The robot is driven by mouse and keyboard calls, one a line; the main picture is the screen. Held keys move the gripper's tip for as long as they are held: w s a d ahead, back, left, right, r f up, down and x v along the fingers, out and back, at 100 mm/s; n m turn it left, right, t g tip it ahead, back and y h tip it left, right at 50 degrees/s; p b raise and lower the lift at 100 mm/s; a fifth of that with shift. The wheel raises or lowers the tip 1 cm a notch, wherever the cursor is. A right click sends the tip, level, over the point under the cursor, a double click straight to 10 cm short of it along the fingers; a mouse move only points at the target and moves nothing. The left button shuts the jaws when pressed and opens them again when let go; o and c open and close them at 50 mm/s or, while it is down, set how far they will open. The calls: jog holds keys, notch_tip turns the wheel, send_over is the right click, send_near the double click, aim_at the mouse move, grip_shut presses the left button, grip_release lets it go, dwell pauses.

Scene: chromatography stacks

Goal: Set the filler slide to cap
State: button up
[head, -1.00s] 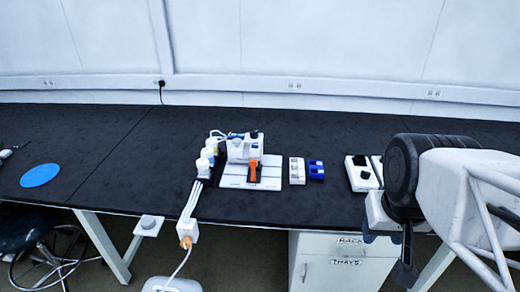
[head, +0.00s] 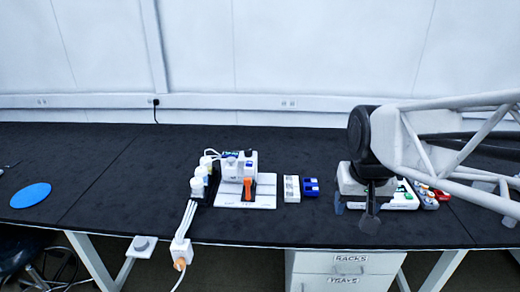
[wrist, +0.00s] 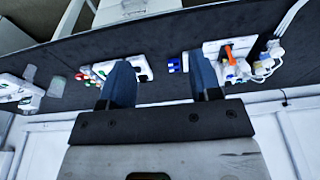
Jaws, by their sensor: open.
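The filler machine is a white unit (head: 240,161) on a white base plate (head: 263,198) in the middle of the bench. An orange slide-like part (head: 248,186) stands upright at its front on a dark strip; I cannot read its setting. The orange part also shows in the wrist view (wrist: 230,56), upper right, beyond the right finger. My gripper (head: 354,212) is open and empty, pointing down near the bench's front edge, well right of the machine.
A blue disc (head: 30,195) lies far left on clear bench.

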jog(key=w+a, duration=0.4)
jog(key=w, duration=0.8)
jog(key=g, duration=0.2)
send_over(247, 179)
jog(key=f, duration=1.9)
jog(key=shift+s+d+f, duration=0.15)
jog(key=shift+d+f, duration=0.15)
jog(key=shift+f, duration=0.1)
jog(key=shift+w+a+f, duration=0.2)
jog(key=shift+a+f, duration=0.05)
jog(key=shift+f, duration=0.05)
jog(key=shift+f, duration=3.9)
grip_shut()
